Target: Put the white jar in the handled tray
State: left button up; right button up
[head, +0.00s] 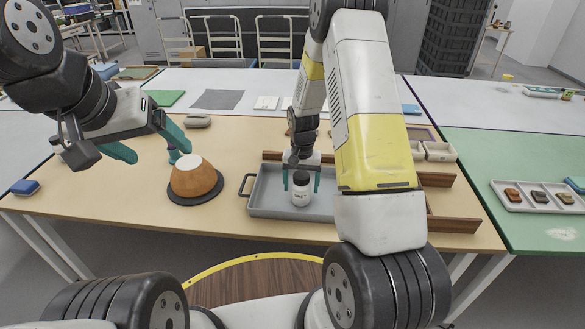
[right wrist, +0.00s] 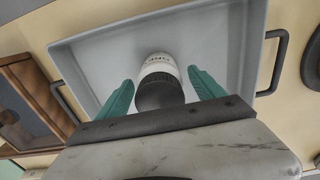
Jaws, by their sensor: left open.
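The white jar (head: 301,194) with a black lid stands upright inside the grey handled tray (head: 263,205), apparently on its floor. My right gripper (head: 301,183) is above the tray, its two green fingers on either side of the jar with a small gap at each side. In the right wrist view the jar (right wrist: 158,66) sits between the spread fingers (right wrist: 160,85), over the tray floor (right wrist: 95,62). My left gripper (head: 150,150) is open and empty at the left, above and beside the orange-brown pot. My right arm hides the tray's right end.
The orange-brown pot (head: 193,178) rests on a dark round mat (head: 205,198) left of the tray. Wooden strips (head: 453,224) and beige bins (head: 439,152) lie to the right.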

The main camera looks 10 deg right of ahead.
notch_tip(320, 180, up, 12)
jog(key=shift+f, duration=0.1)
jog(key=s+a+r+n+t+y, duration=0.1)
jog(key=s+r+t, duration=0.1)
jog(key=s+r, duration=0.65)
jog(key=s+r+n+t+y, duration=0.15)
jog(key=s+r, duration=0.45)
jog(key=r, duration=0.6)
jog(key=s+a+r+n+t, duration=0.1)
jog(key=s+r+t, duration=0.1)
jog(key=s, duration=0.7)
jog(key=shift+s+r+t, duration=0.35)
jog(key=shift+s+r, duration=0.05)
jog(key=shift+a+n, duration=0.1)
jog(key=shift+n, duration=0.15)
